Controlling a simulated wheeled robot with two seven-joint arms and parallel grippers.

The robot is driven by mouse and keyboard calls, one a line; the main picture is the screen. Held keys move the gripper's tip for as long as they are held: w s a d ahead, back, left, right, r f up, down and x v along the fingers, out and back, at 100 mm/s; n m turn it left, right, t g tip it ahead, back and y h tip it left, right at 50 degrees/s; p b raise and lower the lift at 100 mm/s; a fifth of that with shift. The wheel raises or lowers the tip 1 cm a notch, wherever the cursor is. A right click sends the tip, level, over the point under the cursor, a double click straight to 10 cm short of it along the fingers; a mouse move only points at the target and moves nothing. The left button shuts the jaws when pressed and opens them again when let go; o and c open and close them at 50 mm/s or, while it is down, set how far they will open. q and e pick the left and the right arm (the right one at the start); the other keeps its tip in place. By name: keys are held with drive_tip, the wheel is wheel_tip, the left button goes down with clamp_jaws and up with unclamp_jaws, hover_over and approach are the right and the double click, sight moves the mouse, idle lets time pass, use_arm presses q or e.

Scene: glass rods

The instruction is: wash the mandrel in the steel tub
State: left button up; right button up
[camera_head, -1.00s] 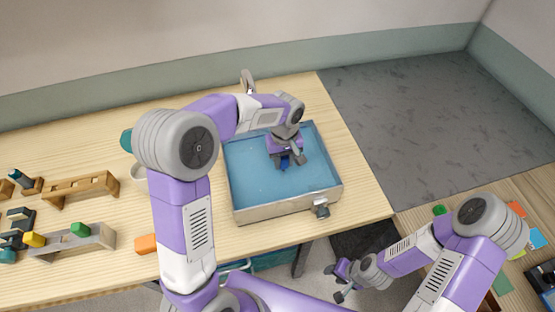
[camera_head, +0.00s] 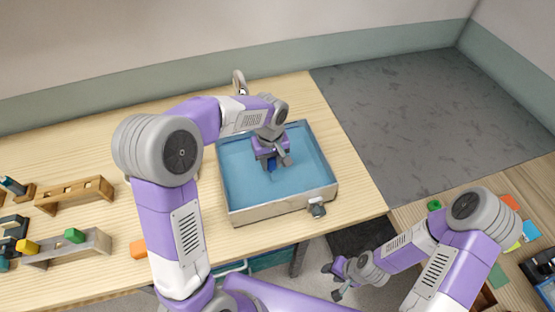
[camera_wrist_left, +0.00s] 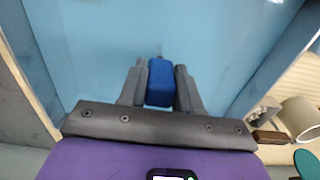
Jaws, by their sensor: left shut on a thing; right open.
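The steel tub (camera_head: 262,213) stands on the wooden table, with blue water or a blue floor inside and a grey fitting on its front right side. My left gripper (camera_head: 273,163) reaches down into the tub and is shut on a blue block-like handle (camera_wrist_left: 160,82), likely the mandrel's. The rest of the mandrel is hidden below the handle. In the left wrist view the fingers (camera_wrist_left: 160,88) hold the handle from both sides. My right gripper (camera_head: 334,281) is open and empty, low in front of the table's right edge.
A faucet (camera_head: 239,84) stands behind the tub. Wooden racks (camera_head: 75,194) and a grey rack with yellow and green blocks (camera_head: 70,248) stand at left. An orange block (camera_head: 138,249) lies near the front edge. A second table with coloured pieces (camera_head: 510,202) is at right.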

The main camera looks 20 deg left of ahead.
use_arm(q)
drive_tip(key=shift+s+a, duration=0.3)
drive_tip(key=shift+a, duration=0.15)
drive_tip(key=shift+w+d+p, duration=0.55)
drive_tip(key=shift+w+d, duration=0.85)
drive_tip(key=shift+d, duration=0.7)
wheel_tip(320, 180, up, 11)
drive_tip(key=p, duration=0.8)
drive_tip(key=shift+p, duration=0.35)
wheel_tip(320, 180, up, 5)
drive_tip(key=p, duration=0.4)
